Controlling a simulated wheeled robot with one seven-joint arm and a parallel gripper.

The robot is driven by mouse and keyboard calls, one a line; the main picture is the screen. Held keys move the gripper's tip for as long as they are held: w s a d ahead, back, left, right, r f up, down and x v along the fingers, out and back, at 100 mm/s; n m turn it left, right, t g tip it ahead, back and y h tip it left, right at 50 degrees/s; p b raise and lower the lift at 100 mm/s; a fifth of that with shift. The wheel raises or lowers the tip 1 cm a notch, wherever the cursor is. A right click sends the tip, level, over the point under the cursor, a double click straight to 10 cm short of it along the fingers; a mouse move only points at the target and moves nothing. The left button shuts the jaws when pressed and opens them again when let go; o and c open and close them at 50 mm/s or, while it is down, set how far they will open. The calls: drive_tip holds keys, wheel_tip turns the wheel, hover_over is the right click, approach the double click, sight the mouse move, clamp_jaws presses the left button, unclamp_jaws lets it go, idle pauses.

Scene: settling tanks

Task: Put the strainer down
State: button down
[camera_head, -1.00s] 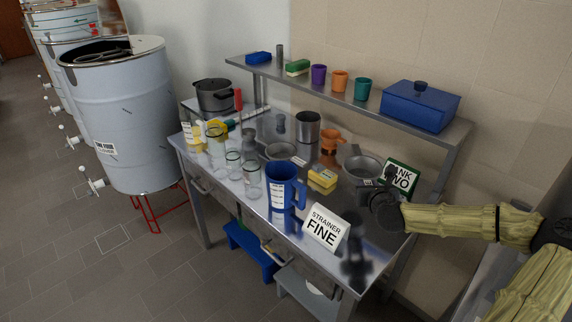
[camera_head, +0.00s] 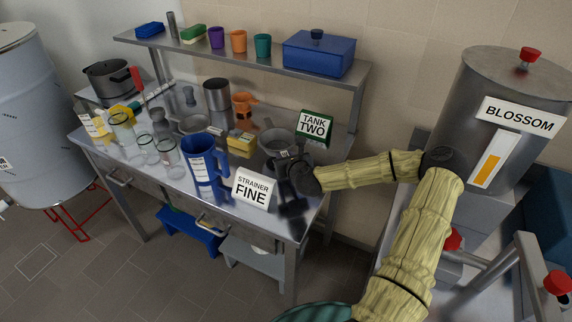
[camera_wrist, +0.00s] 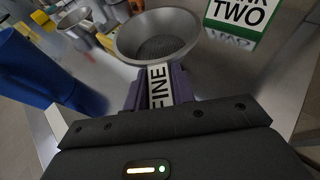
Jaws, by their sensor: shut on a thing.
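The strainer is a grey metal bowl with a dark mesh bottom, at the right end of the steel table in the head view (camera_head: 281,139). It also shows in the wrist view (camera_wrist: 158,22), directly ahead of the jaws. My gripper (camera_head: 291,162) is shut on the strainer's handle, which carries a "FINE" label. The jaws show in the wrist view (camera_wrist: 158,88) on both sides of that label. The bowl looks roughly level and low over the tabletop. I cannot tell whether it touches the table.
A "TANK TWO" sign (camera_head: 314,124) stands just behind the strainer, and a "STRAINER FINE" sign (camera_head: 252,189) in front. A blue jug (camera_head: 204,160), a yellow box (camera_head: 241,143) and several glass jars are left. A shelf (camera_head: 271,74) runs above the back edge.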

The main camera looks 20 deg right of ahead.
drive_tip(key=shift+d+f, duration=0.1)
drive_tip(key=shift+f, duration=1.6)
drive_tip(key=shift+f, duration=0.15)
drive_tip(key=c, duration=1.2)
unclamp_jaws()
drive_tip(key=shift+o, duration=0.2)
drive_tip(key=shift+r, duration=0.2)
drive_tip(key=v, duration=1.1)
drive_tip(key=shift+s+r+b, duration=0.15)
drive_tip(key=shift+s+b, duration=0.2)
drive_tip(key=shift+s, duration=0.05)
